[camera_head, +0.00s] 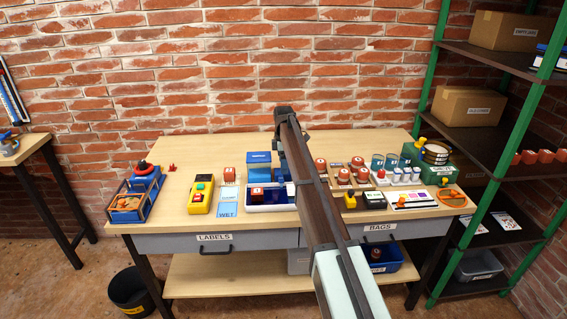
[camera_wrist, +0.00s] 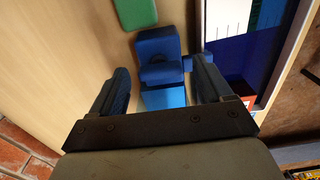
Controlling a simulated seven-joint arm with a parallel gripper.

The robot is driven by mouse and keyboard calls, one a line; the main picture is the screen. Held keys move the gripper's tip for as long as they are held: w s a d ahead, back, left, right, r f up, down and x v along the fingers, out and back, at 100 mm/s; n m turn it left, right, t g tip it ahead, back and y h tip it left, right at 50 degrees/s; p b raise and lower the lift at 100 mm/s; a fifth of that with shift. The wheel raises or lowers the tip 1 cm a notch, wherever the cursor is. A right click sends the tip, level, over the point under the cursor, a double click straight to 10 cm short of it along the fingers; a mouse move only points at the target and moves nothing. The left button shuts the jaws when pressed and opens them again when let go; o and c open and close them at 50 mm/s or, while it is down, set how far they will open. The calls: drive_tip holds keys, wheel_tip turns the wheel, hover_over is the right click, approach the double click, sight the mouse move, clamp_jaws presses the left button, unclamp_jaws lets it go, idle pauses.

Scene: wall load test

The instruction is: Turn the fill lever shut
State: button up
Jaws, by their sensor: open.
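I cannot tell for certain which part is the fill lever. In the wrist view, a dark blue rounded part (camera_wrist: 160,55) lies between the open fingers of my gripper (camera_wrist: 164,82), with space on both sides. A lighter blue block (camera_wrist: 163,97) shows just below it. In the head view, my gripper is mostly hidden behind my arm, above the middle of the bench. A blue box (camera_head: 258,158) stands there beside a blue and white tray (camera_head: 284,207). My gripper holds nothing that I can see.
A yellow control box (camera_head: 201,196) stands left of the tray, and a blue crate (camera_head: 126,208) farther left. Several red-topped parts and a green unit (camera_head: 428,175) crowd the right side. A green-posted shelf (camera_head: 487,200) stands at the right.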

drive_tip(key=c, duration=1)
drive_tip(key=shift+c, duration=0.2)
drive_tip(key=shift+m, duration=0.3)
drive_tip(key=m, duration=0.3)
drive_tip(key=shift+m, duration=0.3)
drive_tip(key=m, duration=0.4)
drive_tip(key=shift+m, duration=0.3)
drive_tip(key=m, duration=0.4)
drive_tip(key=shift+m, duration=2.5)
